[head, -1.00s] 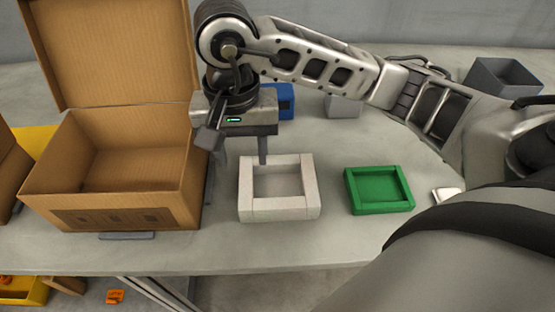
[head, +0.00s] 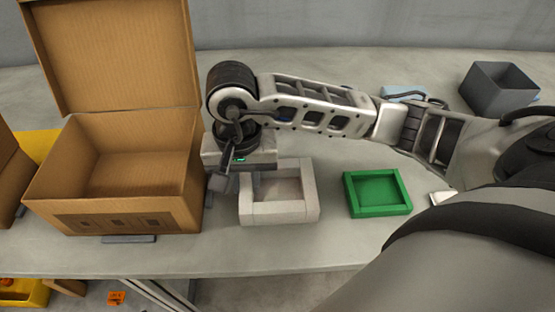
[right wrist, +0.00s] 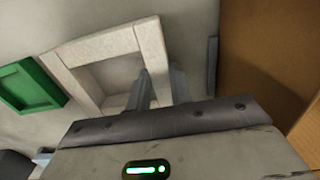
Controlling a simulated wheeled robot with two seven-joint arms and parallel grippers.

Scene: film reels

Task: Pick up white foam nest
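The white foam nest (head: 280,211) is a square frame with a hollow middle. It sits flat on the table, right of the open cardboard box, and also shows in the right wrist view (right wrist: 95,48). My right gripper (right wrist: 160,88) is down at the nest's box-side wall, one finger inside the hollow and one outside. The fingers are close together, with that wall between them, and look shut on it. My left gripper is not in view.
The open cardboard box (head: 120,212) stands close on the left of my right gripper. A green tray (head: 378,193) lies right of the nest with a gap between. A grey bin (head: 498,90) stands at the back right. The table front (head: 260,255) is clear.

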